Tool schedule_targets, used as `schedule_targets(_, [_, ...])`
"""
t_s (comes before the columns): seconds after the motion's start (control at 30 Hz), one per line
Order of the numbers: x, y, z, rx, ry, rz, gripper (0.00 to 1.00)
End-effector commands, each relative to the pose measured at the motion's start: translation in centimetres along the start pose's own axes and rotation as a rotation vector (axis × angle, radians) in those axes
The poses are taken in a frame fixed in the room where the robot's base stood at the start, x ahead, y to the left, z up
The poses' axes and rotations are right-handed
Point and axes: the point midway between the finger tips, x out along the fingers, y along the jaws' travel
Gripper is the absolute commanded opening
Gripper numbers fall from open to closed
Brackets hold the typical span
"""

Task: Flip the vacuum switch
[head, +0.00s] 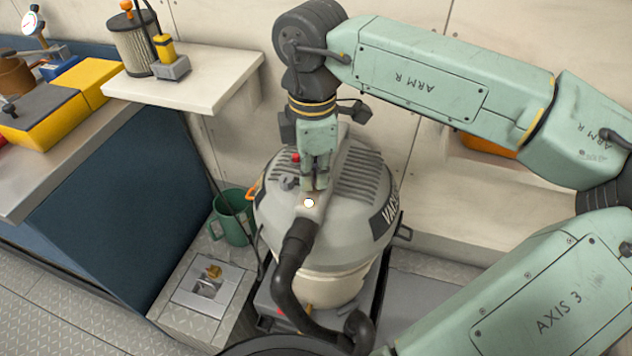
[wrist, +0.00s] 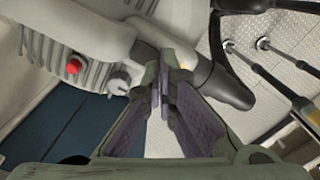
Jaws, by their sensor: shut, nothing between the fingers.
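The vacuum (head: 335,225) is a grey, round-bodied machine with vent slots on its lid and a black hose (head: 290,270) at its front. My gripper (head: 315,186) points down over the lid, shut and empty, its tips close to a small bright round spot (head: 308,203) near the hose inlet. In the wrist view the fingertips (wrist: 166,68) are together beside an orange glow (wrist: 183,66). A red button (wrist: 73,66) and a grey knob (wrist: 118,82) sit on the lid to their left. I cannot tell which part is the switch, or whether the tips touch the lid.
A white shelf (head: 190,85) with a filter cartridge (head: 132,42) stands at the back left. A bench (head: 60,150) with a yellow-grey case (head: 45,120) is at the far left. Checker-plate floor (head: 50,300) shows at lower left.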

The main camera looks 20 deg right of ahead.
Motion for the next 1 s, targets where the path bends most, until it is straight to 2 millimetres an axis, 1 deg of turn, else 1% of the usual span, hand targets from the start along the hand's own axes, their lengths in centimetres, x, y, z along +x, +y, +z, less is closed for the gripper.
schedule_targets(0.9, [1.4, 0.0, 0.0, 0.000, 0.000, 0.000, 0.00])
schedule_targets(1.0, [1.3, 0.0, 0.0, 0.001, -0.001, -0.001, 0.00])
